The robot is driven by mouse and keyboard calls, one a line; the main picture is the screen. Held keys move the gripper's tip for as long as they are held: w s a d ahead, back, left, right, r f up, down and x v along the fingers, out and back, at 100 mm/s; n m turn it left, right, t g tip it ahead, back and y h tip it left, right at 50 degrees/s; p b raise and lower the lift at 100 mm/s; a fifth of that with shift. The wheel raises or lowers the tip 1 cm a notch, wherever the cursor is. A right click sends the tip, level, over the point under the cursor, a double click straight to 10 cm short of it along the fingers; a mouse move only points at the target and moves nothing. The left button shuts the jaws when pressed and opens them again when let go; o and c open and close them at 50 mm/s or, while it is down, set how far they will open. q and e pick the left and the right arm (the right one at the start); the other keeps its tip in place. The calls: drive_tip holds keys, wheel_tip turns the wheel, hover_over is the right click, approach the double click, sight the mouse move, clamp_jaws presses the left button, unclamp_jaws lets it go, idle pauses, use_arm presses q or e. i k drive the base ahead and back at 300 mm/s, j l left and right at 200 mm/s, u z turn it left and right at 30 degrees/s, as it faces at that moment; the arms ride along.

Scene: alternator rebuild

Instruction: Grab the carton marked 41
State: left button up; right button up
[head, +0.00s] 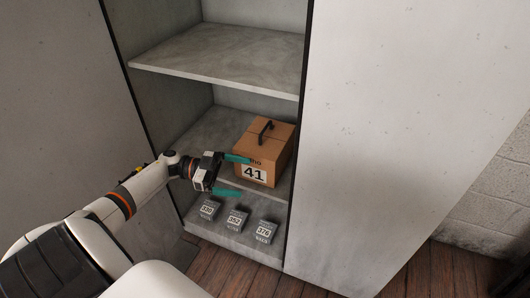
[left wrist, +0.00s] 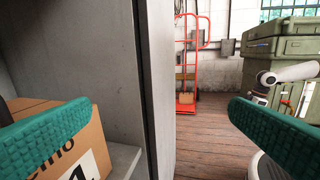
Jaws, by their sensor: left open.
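The carton marked 41 (head: 271,143) is a brown box with a dark handle on top and a white label. It stands on the middle shelf of the grey cabinet, near its front edge. My left gripper (head: 232,175) is open and empty in front of the carton's left side, its teal fingers pointing right. The upper finger overlaps the carton's front in the head view; I cannot tell if they touch. In the left wrist view the carton (left wrist: 75,140) shows partly behind the left finger, with my left gripper's fingers (left wrist: 140,125) wide apart. My right gripper is not in view.
The cabinet's upper shelf (head: 215,52) is above the carton. Three small grey boxes marked 330 (head: 208,210), 352 (head: 235,220) and 378 (head: 264,232) stand on the bottom shelf. A red hand truck (left wrist: 188,60) and green cases (left wrist: 285,50) are in the room beyond.

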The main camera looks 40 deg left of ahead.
sight(269, 144)
drive_tip(key=i+j, duration=0.65)
drive_tip(key=j, duration=0.3)
